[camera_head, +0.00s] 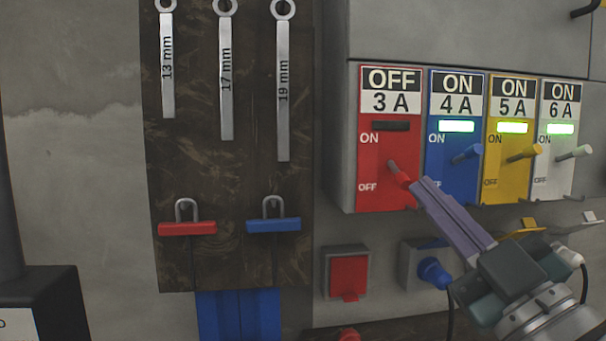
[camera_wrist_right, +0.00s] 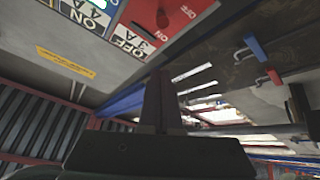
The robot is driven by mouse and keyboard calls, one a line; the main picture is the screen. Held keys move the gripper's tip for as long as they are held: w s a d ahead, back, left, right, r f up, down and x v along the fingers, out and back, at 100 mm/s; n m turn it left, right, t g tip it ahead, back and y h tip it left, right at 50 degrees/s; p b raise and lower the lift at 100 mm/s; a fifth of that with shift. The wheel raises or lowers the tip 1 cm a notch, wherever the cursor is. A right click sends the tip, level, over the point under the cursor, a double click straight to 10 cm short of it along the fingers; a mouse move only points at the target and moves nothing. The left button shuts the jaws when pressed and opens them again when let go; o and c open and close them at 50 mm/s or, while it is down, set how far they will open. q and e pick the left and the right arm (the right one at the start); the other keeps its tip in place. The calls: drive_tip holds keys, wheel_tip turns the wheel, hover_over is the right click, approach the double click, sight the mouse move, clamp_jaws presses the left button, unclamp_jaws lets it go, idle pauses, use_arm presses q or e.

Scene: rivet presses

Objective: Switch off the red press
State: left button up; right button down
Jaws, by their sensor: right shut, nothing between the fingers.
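The red press's switch panel (camera_head: 376,196) is the leftmost of the row and reads "OFF 3 A". Its indicator (camera_head: 391,126) is dark. Its red lever (camera_head: 400,174) sticks out between the ON and OFF marks and slants down to the right. My right gripper (camera_head: 424,186) is shut and empty, with its tips at or very close to the lever's end; I cannot tell whether they touch. In the right wrist view the red panel (camera_wrist_right: 147,15) lies beyond the shut fingers (camera_wrist_right: 160,80). My left gripper is not in view.
Blue (camera_head: 440,180), yellow (camera_head: 497,182) and white (camera_head: 548,185) panels read ON with green lights. Below are a red socket (camera_head: 348,272) and a blue plug (camera_head: 433,272).

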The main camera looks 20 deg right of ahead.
drive_tip(key=v, duration=0.2)
drive_tip(key=shift+s+f, duration=0.25)
drive_tip(key=shift+f, duration=0.15)
drive_tip(key=shift+w, duration=0.1)
